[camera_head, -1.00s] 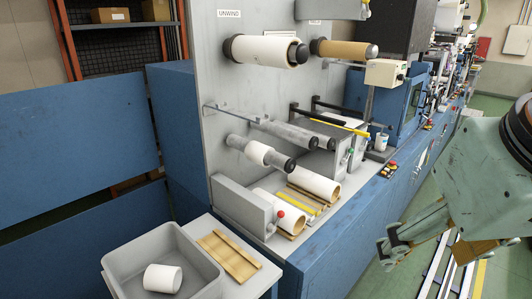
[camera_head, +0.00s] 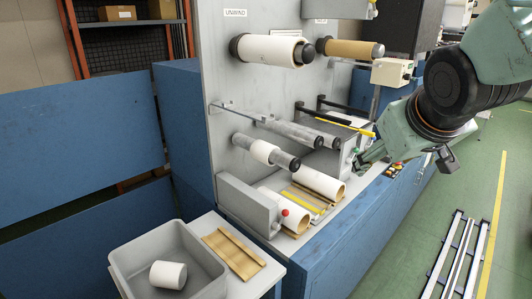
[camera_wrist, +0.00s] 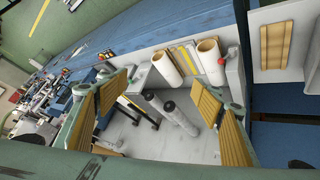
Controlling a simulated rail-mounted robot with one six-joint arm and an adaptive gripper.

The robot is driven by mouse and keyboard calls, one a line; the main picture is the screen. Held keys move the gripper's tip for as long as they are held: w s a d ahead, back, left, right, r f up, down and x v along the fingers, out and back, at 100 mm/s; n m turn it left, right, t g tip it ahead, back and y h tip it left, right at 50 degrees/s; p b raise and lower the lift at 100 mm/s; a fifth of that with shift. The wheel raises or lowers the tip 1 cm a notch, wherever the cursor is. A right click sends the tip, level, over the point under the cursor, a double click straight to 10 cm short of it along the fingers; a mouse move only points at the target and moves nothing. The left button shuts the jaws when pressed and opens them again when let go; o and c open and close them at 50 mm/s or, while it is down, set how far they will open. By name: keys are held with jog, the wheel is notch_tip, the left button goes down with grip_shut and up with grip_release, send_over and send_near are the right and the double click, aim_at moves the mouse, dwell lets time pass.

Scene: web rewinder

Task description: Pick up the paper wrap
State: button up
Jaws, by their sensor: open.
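Several white paper pieces show, and I cannot tell for certain which is the paper wrap. A short white sleeve (camera_head: 262,152) sits around the lower grey roller (camera_head: 282,161) of the unwind panel. A short white roll (camera_head: 168,275) lies on its side in the grey bin (camera_head: 122,262). My gripper (camera_wrist: 160,78) is open and empty in the wrist view, its tan-padded fingers wide apart. In the head view it is at the right, beside the machine's front edge, apart from both white pieces.
Two white rolls (camera_head: 321,184) (camera_wrist: 167,69) lie on the machine's lower shelf with yellow-edged strips between them. A larger white roll (camera_head: 270,49) and a brown roll (camera_head: 352,48) stick out above. A tan board (camera_head: 234,253) lies beside the bin. The floor at right holds metal rails (camera_head: 460,262).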

jog(key=w+a+f+n+t+y, duration=0.1)
jog(key=w+a+n, duration=0.1)
jog(key=w, duration=0.8)
jog(key=n+t+y+p, duration=0.1)
jog(key=n+t+y, duration=0.1)
jog(key=n+y, duration=0.45)
send_over(297, 165)
jog(key=d, duration=0.2)
notch_tip(297, 165, down, 10)
jog(key=m+y, duration=0.2)
jog(key=shift+w+a+f+n+y, duration=0.15)
jog(key=shift+w+a+y, duration=0.05)
jog(key=shift+a, duration=0.2)
jog(key=shift+w+a+f+n+y, duration=0.1)
jog(key=shift+w+a+f+y, duration=0.1)
jog(key=shift+a, duration=0.15)
jog(key=shift+w+a+f+y+p, duration=0.2)
jog(key=shift+a+f+y+p, duration=0.2)
jog(key=shift+f, duration=0.4)
jog(key=shift+s+f+y+p, duration=0.15)
jog(key=shift+f+y+p, duration=0.2)
jog(key=shift+f+y, duration=0.55)
jog(key=shift+s+d+f+y, duration=0.15)
jog(key=shift+s+f+y, duration=0.2)
jog(key=shift+f+y, duration=0.3)
jog(key=shift+r, duration=0.1)
